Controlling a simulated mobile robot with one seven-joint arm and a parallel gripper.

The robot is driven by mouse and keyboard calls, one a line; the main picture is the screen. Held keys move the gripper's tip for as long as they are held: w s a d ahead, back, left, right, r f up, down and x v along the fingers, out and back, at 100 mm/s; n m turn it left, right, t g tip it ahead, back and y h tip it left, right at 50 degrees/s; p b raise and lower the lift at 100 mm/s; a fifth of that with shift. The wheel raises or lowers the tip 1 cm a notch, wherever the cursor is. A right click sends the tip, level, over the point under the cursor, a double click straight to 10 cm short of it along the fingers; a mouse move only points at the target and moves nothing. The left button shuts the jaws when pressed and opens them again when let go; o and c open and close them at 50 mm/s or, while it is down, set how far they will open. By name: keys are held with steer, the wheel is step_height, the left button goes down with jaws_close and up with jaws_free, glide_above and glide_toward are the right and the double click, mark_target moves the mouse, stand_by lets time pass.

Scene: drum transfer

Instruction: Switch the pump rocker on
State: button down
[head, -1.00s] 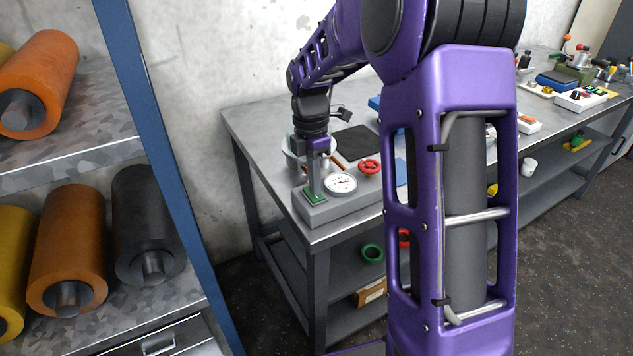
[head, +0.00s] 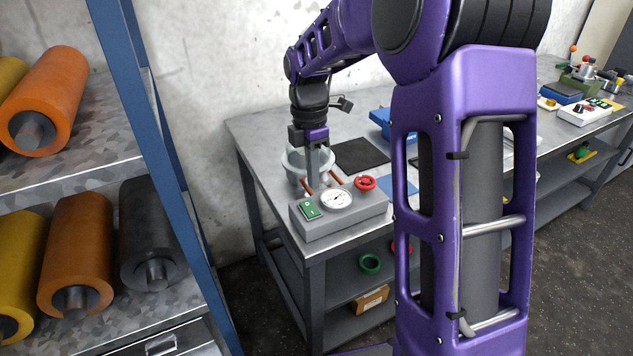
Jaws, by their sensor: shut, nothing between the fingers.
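The pump rocker (head: 309,209) is a small green switch with a white mark, at the left end of a grey control box (head: 345,222) on the near left corner of the workbench. A round white gauge (head: 336,200) sits beside it, and a red handwheel (head: 365,182) stands at the box's right end. My gripper (head: 314,183) is shut and empty, pointing down just behind and above the rocker. In this view it appears apart from the rocker. Which way the rocker is tipped is too small to tell.
A pale round vessel (head: 293,161) stands behind my gripper, with copper-coloured pipes near it. A black mat (head: 360,156) lies on the workbench (head: 262,124). A blue-posted rack (head: 150,130) with rollers stands at left. My arm hides the bench's middle.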

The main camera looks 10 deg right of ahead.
step_height(320, 180, up, 7)
steer(key=s, duration=0.1)
steer(key=shift+p, duration=0.35)
steer(key=shift+a+r, duration=0.1)
